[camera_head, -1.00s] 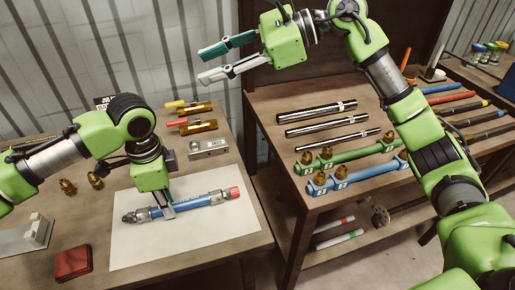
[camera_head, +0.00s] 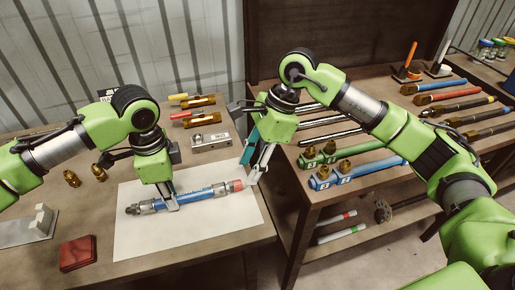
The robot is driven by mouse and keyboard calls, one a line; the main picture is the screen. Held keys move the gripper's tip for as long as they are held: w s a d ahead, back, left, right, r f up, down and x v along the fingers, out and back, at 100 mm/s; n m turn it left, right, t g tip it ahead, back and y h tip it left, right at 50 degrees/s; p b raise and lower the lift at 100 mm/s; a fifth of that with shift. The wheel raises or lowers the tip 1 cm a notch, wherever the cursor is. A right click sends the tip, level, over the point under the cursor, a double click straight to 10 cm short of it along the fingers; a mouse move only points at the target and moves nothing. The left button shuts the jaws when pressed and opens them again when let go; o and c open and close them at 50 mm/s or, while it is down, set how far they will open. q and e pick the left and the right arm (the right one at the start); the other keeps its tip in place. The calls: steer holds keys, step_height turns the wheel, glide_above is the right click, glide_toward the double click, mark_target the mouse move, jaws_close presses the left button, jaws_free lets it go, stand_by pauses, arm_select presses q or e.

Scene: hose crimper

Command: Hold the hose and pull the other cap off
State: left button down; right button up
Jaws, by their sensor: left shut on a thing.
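The blue hose (camera_head: 200,194) lies across a white sheet (camera_head: 140,245) on the left table. It has metal fittings at both ends. A red cap (camera_head: 238,185) sits on its right end; the left end fitting (camera_head: 133,209) is bare dark metal. My left gripper (camera_head: 172,204) points down and is shut on the hose left of its middle.
A metal block (camera_head: 210,142) and brass fittings lie behind the sheet. A red box (camera_head: 77,253) lies at the front left. The right table holds metal rods, green and blue hoses (camera_head: 365,167), and several tools. A gap separates the tables.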

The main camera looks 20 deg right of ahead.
mark_target(244, 187)
steer(key=shift+x, duration=2.6)
steer(key=shift+a, duration=0.1)
jaws_close()
